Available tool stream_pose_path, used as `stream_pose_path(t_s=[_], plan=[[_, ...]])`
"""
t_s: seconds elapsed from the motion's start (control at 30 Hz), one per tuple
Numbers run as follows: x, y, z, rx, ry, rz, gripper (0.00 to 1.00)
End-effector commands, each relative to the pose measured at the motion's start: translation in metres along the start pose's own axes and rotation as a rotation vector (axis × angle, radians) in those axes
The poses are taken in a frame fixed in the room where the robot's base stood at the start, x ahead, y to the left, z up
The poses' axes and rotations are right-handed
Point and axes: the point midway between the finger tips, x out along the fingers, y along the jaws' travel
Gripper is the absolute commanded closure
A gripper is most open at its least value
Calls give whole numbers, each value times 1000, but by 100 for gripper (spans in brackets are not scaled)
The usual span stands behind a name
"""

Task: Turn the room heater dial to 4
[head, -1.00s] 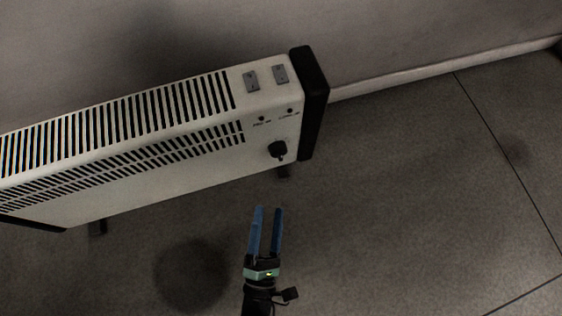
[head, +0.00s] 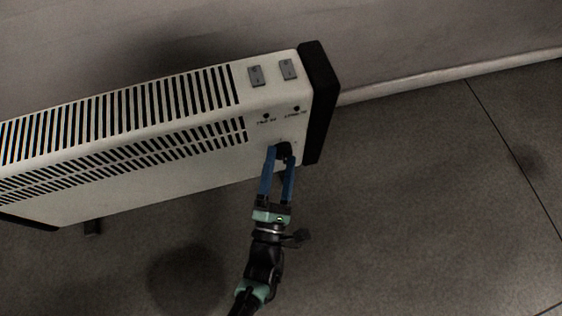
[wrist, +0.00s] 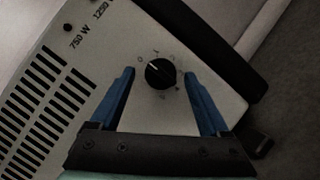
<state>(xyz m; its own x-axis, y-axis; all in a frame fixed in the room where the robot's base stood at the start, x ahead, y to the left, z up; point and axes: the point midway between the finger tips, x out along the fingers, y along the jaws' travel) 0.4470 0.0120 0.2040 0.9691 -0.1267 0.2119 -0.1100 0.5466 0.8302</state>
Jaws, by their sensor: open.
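The room heater (head: 180,165) is a long white panel heater with a black end cap, standing by the wall. A light pointer line on the dial points to the upper left in the wrist view. My gripper (head: 281,149) has blue fingers, is open, and reaches up to the dial. In the wrist view the fingers (wrist: 160,73) stand on either side of the dial with a gap on each side. In the head view the dial (head: 284,150) is partly hidden by the fingers.
Two grey rocker switches (head: 256,76) sit on the heater's top. Two small dark indicators with "750 W" and "1250" labels (wrist: 80,40) are near the dial. A black end cap (head: 319,100) stands close to the right of the dial. The floor (head: 420,190) to the right is clear.

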Motion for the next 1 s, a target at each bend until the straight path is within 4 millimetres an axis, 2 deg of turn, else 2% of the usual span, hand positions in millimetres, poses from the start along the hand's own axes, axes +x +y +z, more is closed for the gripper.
stream_pose_path(t_s=[0.13, 0.57, 1.0], plan=[[0, 0, 0, 0, 0, 0, 20], [0, 0, 0, 0, -1, 0, 98], [0, 4, 2, 75, 5, -37, 100]])
